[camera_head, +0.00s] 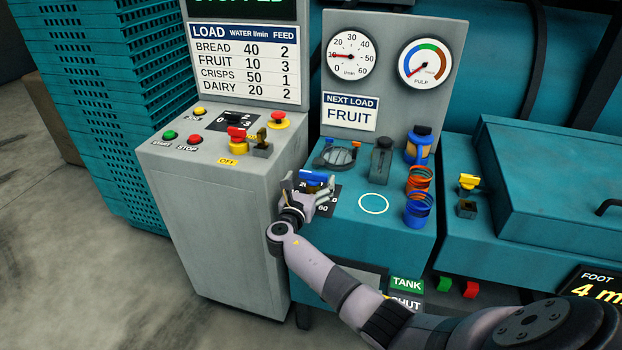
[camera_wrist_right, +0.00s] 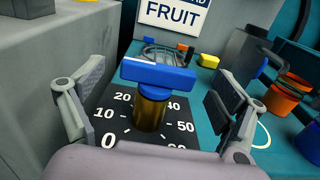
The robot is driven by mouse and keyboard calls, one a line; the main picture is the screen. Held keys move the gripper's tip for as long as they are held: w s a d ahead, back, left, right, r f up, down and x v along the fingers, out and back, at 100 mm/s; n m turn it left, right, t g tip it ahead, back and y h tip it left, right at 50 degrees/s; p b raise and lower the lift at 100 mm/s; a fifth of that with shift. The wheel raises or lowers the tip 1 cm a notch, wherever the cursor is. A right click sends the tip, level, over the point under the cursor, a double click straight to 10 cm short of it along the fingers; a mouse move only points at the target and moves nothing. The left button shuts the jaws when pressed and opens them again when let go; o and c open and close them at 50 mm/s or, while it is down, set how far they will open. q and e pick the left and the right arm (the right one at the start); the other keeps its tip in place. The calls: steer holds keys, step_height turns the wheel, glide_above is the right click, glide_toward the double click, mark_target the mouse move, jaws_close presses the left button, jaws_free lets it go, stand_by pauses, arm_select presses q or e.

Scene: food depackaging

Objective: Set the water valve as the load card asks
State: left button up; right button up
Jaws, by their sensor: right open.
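The water valve has a blue bar handle (camera_wrist_right: 158,76) on a brass stem (camera_wrist_right: 150,112), over a black dial plate (camera_wrist_right: 115,108) marked from 0 to 60. The handle also shows in the head view (camera_head: 313,177). My right gripper (camera_head: 310,190) is open, its fingers on either side of the handle and apart from it in the right wrist view (camera_wrist_right: 158,90). The load card (camera_head: 350,113) reads FRUIT. The load table (camera_head: 245,63) lists FRUIT with water 10 and feed 3. The flow gauge (camera_head: 350,55) needle points near 10. Which mark the handle points at is unclear. My left gripper is out of view.
A white ring (camera_head: 373,204) marks clear bench top.

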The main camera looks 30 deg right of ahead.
steer(key=v, duration=1.1)
